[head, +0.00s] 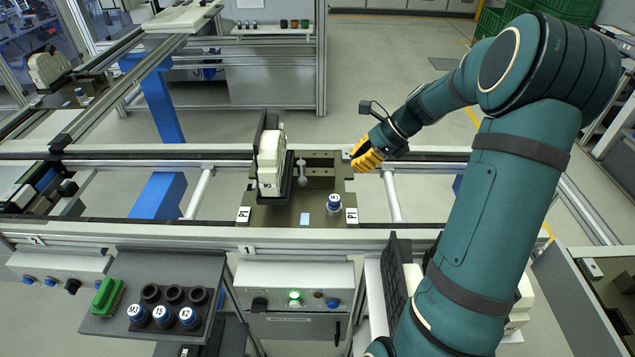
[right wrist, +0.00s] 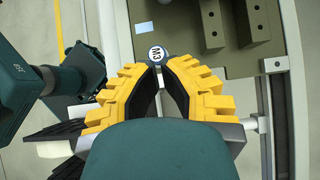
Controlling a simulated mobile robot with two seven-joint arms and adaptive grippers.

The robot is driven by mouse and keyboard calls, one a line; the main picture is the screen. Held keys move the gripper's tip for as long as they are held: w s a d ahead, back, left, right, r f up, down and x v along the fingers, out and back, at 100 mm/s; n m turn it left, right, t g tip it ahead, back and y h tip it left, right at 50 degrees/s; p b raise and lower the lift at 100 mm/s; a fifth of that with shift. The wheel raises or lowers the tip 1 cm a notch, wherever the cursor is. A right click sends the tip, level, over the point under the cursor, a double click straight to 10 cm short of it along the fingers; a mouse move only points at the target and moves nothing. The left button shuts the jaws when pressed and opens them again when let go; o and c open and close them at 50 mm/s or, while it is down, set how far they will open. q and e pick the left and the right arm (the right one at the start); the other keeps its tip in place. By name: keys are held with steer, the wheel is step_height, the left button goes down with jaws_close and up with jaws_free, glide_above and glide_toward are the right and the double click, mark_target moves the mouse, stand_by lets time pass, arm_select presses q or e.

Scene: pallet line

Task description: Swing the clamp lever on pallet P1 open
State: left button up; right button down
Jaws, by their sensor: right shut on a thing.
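Pallet P1 (head: 275,213) sits on the conveyor in the middle of the head view. It carries an upright cream part (head: 268,165), with a small grey lever-like piece with a rounded end (head: 302,172) just right of it. A blue-rimmed round cap (head: 334,202) stands near the front right corner. My right gripper (head: 354,156) is at the pallet's far right corner, apart from the grey piece. Its yellow fingers are closed together in the right wrist view (right wrist: 158,68). What they hold is hidden. A cap marked M3 (right wrist: 157,53) shows just beyond the tips. My left gripper is out of view.
A tray (head: 200,270) with marked caps and a green block (head: 108,297) is at the front left. A control box (head: 295,285) with a lit green button is below the pallet. The conveyor rails (head: 435,155) run across, with open gaps between them.

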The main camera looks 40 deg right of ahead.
mark_target(301, 168)
steer(key=shift+m+t, duration=0.4)
steer(key=shift+t, duration=0.3)
steer(key=x, duration=0.3)
steer(key=b+x, duration=0.1)
steer(key=x, duration=0.2)
steer(key=s+x, duration=0.1)
steer(key=x, duration=0.2)
steer(key=shift+w+a+f+b, duration=0.2)
steer(key=shift+f+b, duration=0.1)
steer(key=shift+f, duration=0.35)
steer(key=shift+w+a+f, duration=0.1)
steer(key=shift+w+a, duration=0.75)
steer(key=shift+w, duration=0.05)
steer(key=shift+w+a+f, duration=0.1)
steer(key=shift+w+a, duration=0.3)
steer(key=shift+w, duration=0.05)
steer(key=shift+w+a, duration=0.45)
steer(key=shift+a, duration=0.45)
steer(key=shift+s+d+p, duration=0.1)
steer(key=shift+p, duration=0.2)
